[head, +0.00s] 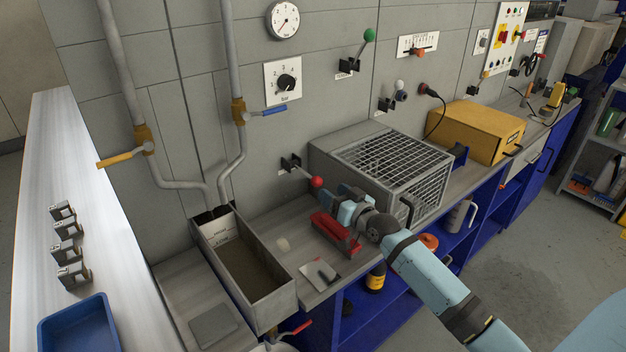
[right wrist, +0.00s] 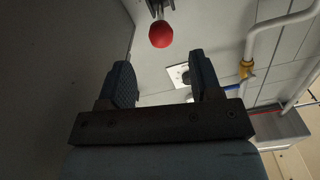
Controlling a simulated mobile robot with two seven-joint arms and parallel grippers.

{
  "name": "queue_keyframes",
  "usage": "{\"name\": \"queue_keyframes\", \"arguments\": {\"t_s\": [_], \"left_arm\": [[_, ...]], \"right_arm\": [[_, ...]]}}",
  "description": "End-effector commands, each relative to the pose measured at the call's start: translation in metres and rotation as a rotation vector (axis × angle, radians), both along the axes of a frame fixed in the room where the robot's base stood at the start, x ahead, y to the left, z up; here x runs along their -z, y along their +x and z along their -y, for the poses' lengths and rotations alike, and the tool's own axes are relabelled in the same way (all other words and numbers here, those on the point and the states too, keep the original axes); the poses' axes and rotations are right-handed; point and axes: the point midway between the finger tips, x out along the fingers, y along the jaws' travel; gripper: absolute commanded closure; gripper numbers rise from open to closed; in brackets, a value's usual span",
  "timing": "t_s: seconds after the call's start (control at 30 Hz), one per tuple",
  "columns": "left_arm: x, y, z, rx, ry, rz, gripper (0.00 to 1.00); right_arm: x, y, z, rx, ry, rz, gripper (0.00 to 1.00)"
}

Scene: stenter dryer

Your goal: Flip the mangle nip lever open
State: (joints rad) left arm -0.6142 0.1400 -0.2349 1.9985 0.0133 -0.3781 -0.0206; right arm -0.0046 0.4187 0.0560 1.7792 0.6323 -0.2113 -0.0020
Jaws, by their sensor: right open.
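A wall lever with a red ball knob (head: 317,182) sticks out from a dark bracket (head: 291,163) low on the grey wall. In the right wrist view the red knob (right wrist: 161,34) is ahead of the fingertips, roughly in line with the gap between them and not between the fingers. My right gripper (head: 341,191) is open and empty, just right of the knob in the head view. Another lever with a green knob (head: 369,35) is higher on the wall. The lever labels are too small to read. My left gripper is out of view.
A wire-mesh box (head: 390,165) stands right of the gripper. A red object (head: 335,232) lies on the bench below it. A grey trough (head: 228,230), pipes with a blue valve handle (head: 270,111) and a dial (head: 286,82) are to the left.

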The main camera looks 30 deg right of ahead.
Motion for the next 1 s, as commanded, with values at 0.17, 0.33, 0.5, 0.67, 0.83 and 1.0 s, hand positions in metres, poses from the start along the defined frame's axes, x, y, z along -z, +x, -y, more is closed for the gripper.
{"name": "queue_keyframes", "arguments": {"t_s": [0.17, 0.33, 0.5, 0.67, 0.83, 1.0], "left_arm": [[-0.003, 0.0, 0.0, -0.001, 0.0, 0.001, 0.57], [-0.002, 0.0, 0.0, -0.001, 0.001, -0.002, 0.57], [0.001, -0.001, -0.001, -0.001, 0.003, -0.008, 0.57], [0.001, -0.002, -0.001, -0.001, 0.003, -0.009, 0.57], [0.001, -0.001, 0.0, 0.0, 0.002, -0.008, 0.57], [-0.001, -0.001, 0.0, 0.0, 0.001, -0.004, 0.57]], "right_arm": [[-0.002, 0.041, -0.003, -0.001, 0.0, 0.001, 0.41], [-0.001, 0.07, -0.006, 0.0, -0.001, -0.001, 0.41], [0.0, 0.085, -0.007, 0.0, -0.001, -0.001, 0.41], [0.0, 0.09, -0.008, -0.001, -0.002, -0.001, 0.41], [0.0, 0.09, -0.008, -0.001, -0.001, -0.001, 0.41], [0.0, 0.09, -0.008, -0.001, -0.001, -0.001, 0.74]]}}
